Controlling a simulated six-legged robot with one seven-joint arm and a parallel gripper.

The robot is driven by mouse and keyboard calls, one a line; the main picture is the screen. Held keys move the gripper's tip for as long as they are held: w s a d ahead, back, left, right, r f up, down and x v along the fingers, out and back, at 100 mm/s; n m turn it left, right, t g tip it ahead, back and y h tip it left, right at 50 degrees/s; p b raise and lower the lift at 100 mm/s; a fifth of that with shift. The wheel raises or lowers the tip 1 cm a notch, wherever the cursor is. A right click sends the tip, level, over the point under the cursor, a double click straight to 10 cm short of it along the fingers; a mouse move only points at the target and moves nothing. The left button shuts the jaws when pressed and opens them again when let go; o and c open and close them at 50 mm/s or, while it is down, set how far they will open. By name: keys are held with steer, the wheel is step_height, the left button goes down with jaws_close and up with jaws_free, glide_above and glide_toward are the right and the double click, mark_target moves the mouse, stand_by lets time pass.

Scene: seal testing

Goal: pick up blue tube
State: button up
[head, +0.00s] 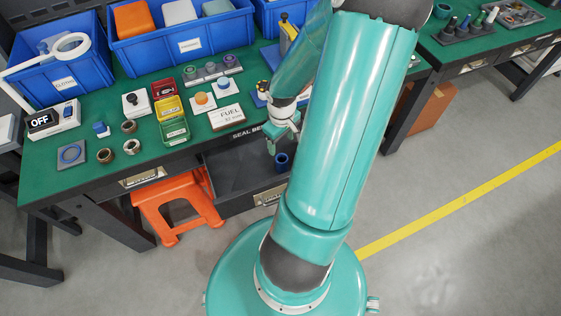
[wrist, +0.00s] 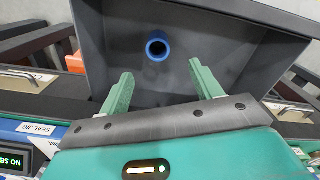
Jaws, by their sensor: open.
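The blue tube (head: 281,163) stands in an open dark drawer (head: 232,175) below the green workbench. In the wrist view I see the tube (wrist: 158,57) nearly end-on, with its round opening facing the camera. My gripper (head: 281,137) hangs over the drawer, just above the tube in the head view. In the wrist view my gripper (wrist: 160,78) has its two green fingers spread wide with nothing between them. The tube lies beyond the fingertips, near the middle of the gap, and is not touched. My arm hides part of the drawer's right side.
An orange stool (head: 178,205) stands left of the drawer. The drawer floor around the tube is bare. Open floor lies to the right.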

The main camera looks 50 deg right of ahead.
glide_toward(282, 161)
steer(key=s+a+f, duration=0.1)
steer(key=a, duration=0.1)
steer(key=shift+d+f, duration=0.15)
steer(key=shift+f, duration=1.5)
steer(key=shift+d+f, duration=0.1)
steer(key=shift+f, duration=1.5)
steer(key=c, duration=1)
